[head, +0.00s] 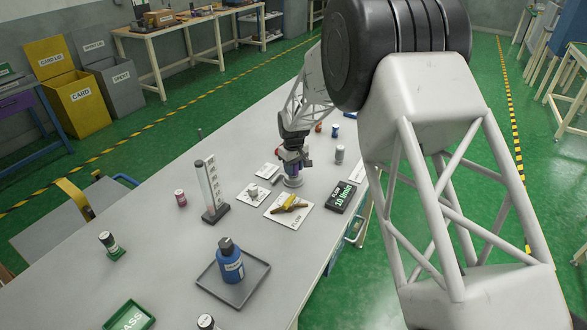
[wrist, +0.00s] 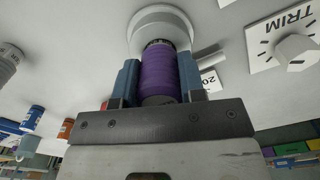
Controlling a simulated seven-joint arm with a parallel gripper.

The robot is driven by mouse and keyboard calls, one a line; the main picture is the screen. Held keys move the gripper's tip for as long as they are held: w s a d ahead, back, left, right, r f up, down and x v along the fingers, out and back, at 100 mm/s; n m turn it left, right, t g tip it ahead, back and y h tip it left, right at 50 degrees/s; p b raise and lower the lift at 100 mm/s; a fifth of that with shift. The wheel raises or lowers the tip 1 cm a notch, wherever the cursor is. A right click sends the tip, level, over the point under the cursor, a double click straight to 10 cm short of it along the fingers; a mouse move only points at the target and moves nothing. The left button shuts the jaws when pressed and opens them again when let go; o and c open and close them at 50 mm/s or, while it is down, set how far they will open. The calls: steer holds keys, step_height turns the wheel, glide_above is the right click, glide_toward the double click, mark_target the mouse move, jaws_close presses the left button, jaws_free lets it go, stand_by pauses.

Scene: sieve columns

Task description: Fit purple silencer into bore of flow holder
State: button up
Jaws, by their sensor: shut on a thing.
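My gripper (wrist: 160,76) is shut on the purple silencer (wrist: 162,84), with one blue finger on each side of it. In the head view my gripper (head: 292,158) points down over the flow holder (head: 293,181), a round grey piece standing on the table. In the wrist view the silencer's dark narrow end faces the pale round flow holder (wrist: 172,22) and overlaps it. The bore is hidden behind the silencer, so I cannot tell whether the end is inside it or just above.
A TRIM plate with a knob (wrist: 297,50) and a white FLOW plate with a yellow handle (head: 289,208) are close by. A black display (head: 342,196), a grey cylinder (head: 340,154) and a clear column (head: 212,187) stand around.

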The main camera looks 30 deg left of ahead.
steer(key=shift+f, duration=0.2)
steer(key=shift+f, duration=0.15)
steer(key=o, duration=0.9)
steer(key=shift+o, duration=0.2)
step_height(320, 180, up, 12)
steer(key=shift+r, duration=0.15)
stand_by(0.6)
stand_by(0.4)
